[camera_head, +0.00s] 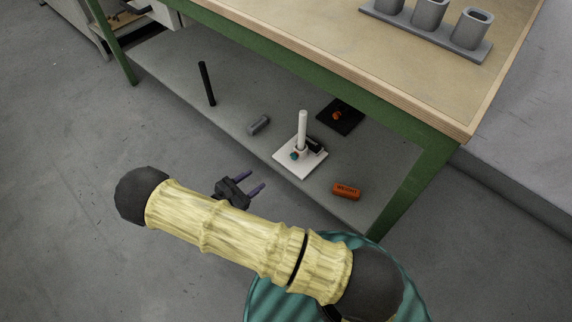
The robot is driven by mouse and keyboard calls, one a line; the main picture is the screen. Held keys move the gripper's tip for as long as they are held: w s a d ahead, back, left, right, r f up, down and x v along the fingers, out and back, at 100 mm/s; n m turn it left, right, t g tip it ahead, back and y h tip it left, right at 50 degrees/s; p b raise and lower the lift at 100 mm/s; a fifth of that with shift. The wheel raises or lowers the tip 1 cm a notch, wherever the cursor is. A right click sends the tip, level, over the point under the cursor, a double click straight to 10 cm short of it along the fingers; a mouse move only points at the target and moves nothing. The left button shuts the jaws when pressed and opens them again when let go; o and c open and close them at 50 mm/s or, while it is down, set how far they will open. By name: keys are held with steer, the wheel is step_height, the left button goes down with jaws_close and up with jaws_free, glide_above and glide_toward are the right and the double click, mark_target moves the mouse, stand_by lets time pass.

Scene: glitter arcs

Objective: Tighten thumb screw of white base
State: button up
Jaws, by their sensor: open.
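The white base (291,166) is a flat square plate on the low grey shelf under the workbench. A white post (302,131) stands upright on it. A small teal part (294,155), perhaps the thumb screw, sits at the foot of the post, with a dark block (315,146) beside it. My gripper (256,181) is open and empty, with two thin purple-grey fingers. In the picture it is in front of the shelf's edge, left of and below the white base, apart from it. My yellow arm crosses the foreground.
A black base (350,115) with an orange part stands behind the white base. An orange block (346,191), a grey cylinder (258,125) and a black rod (207,84) are also on the shelf. The tabletop (390,50) overhangs, and a green leg (405,190) stands at right.

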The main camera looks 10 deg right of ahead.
mark_target(293, 157)
steer(key=r, duration=0.1)
steer(key=n+y, duration=0.1)
steer(key=d+r+n+g+b, duration=0.1)
steer(key=shift+s+r+y, duration=0.3)
steer(key=shift+s+r, duration=0.05)
steer(key=b+x, duration=0.9)
steer(key=x, duration=0.7)
steer(key=shift+w+d+f, duration=0.1)
steer(key=shift+w+f, duration=0.05)
steer(key=shift+f, duration=0.1)
steer(key=shift+w+d, duration=0.25)
steer(key=shift+d, duration=0.25)
steer(key=shift+a, duration=0.1)
steer(key=c, duration=1)
